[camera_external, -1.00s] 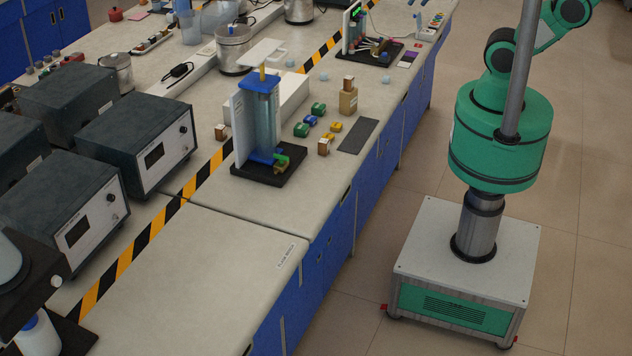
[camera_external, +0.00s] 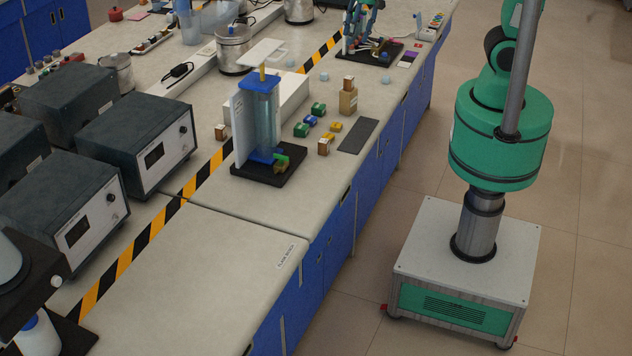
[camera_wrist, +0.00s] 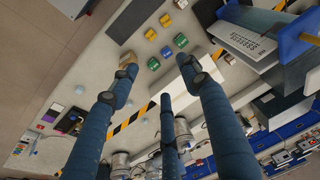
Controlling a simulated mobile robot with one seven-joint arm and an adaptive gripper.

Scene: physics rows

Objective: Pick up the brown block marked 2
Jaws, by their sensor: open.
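A small brown block (camera_external: 324,146) with a pale face stands near the bench's front edge, beside the yellow blocks in the external view. Another brown block (camera_external: 221,132) stands left of the clear holder, by the striped tape. No number is readable on either. My gripper's blue fingers (camera_wrist: 160,72) are spread open and empty above the bench in the wrist view. Blue fingers (camera_external: 361,35) that appear to be mine show at the far rack in the external view, away from both brown blocks.
Green (camera_external: 301,130), blue (camera_external: 310,121) and yellow blocks (camera_external: 335,126) lie close together. The tall clear holder (camera_external: 262,120) and a white box (camera_external: 294,97) stand nearby.

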